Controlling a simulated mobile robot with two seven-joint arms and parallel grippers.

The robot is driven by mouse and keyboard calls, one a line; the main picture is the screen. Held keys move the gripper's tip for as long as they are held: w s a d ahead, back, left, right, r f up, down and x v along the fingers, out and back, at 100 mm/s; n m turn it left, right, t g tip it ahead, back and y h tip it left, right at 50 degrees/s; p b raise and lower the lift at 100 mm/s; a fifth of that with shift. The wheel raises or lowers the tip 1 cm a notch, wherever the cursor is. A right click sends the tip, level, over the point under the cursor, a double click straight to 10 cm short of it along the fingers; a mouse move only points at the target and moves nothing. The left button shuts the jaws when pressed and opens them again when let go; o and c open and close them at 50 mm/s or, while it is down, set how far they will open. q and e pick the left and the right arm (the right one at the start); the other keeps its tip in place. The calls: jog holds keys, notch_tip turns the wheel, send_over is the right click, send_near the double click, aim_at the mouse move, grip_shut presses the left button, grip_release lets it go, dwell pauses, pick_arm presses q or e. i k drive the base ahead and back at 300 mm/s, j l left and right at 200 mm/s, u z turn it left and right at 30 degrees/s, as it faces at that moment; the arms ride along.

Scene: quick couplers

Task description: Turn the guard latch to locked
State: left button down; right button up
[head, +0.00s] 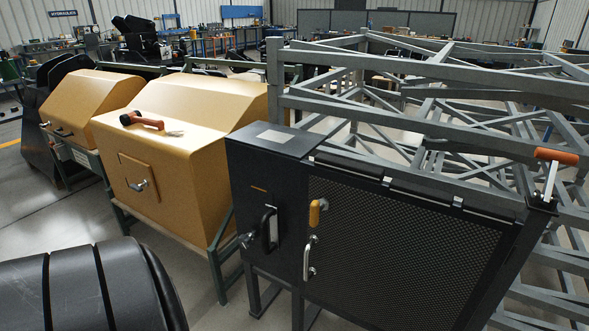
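A dark cabinet (255,200) with a perforated mesh guard door (400,255) stands in the middle and right of the head view. A yellow latch handle (317,212) sits near the door's upper left corner, by the edge that meets the cabinet. It points roughly up and down. I cannot tell whether it is locked. A silver pull handle (309,258) is on the door just below it. The door appears closed against the cabinet. Neither of my grippers shows in the head view.
A black lever handle (269,229) is on the cabinet front, left of the latch. An orange-gripped lever (550,172) stands at the guard's right end. A yellow housing (185,150) with a red-handled tool (142,120) is left. Grey framework (450,100) fills the back. Floor (205,275) shows in front.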

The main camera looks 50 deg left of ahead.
aim_at(315, 207)
jog(key=u, duration=1.55)
jog(key=i+j+z, duration=0.15)
jog(key=j, duration=0.2)
jog(key=i+j+z, duration=0.1)
jog(key=j, duration=0.25)
